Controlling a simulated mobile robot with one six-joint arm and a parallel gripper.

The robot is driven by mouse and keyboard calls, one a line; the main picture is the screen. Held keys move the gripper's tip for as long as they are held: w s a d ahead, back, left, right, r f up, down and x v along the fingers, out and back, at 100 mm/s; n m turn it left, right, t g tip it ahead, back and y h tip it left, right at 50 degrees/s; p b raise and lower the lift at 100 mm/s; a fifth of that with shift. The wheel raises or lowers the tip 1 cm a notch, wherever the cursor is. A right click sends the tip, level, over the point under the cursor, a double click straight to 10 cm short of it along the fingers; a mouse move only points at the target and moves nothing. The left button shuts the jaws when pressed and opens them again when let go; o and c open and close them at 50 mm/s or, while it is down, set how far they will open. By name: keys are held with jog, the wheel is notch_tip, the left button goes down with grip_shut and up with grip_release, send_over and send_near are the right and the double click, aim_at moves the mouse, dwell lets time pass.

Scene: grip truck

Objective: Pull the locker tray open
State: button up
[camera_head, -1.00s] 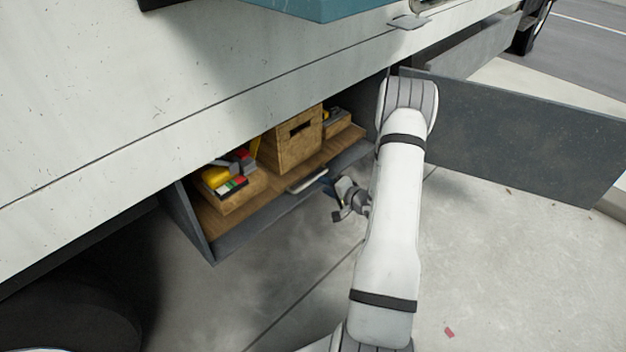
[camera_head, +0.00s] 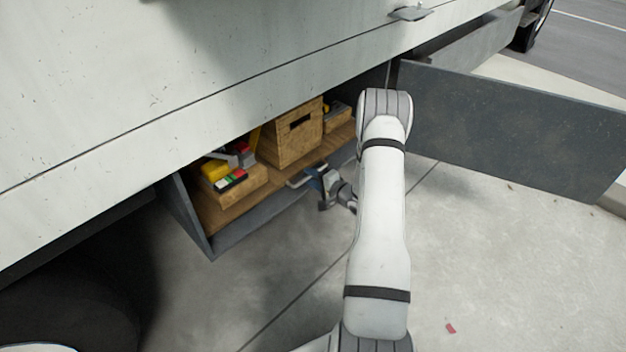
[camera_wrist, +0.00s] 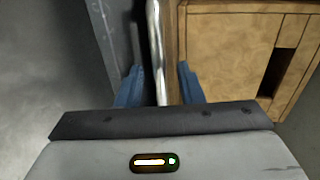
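The locker tray (camera_head: 240,212) is a wooden-floored tray inside the open locker under the truck body, loaded with boxes. Its pale metal handle (camera_head: 298,182) is at the front edge. My gripper (camera_head: 316,180) is at the handle in the head view. In the wrist view the handle is a shiny bar (camera_wrist: 158,55) running between the two blue fingers of my gripper (camera_wrist: 158,88). The fingers are apart, with gaps visible beside the bar, and the bar is not clamped. The fingertips' depth past the bar is hard to tell.
A wooden box with a slot (camera_head: 292,135) and a smaller box with coloured items (camera_head: 232,180) stand on the tray. The open dark locker door (camera_head: 510,135) stands to the right of my arm. The concrete ground (camera_head: 290,270) in front is clear.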

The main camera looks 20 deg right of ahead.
jog(key=shift+c, duration=0.3)
grip_shut()
jog(key=shift+s, duration=0.15)
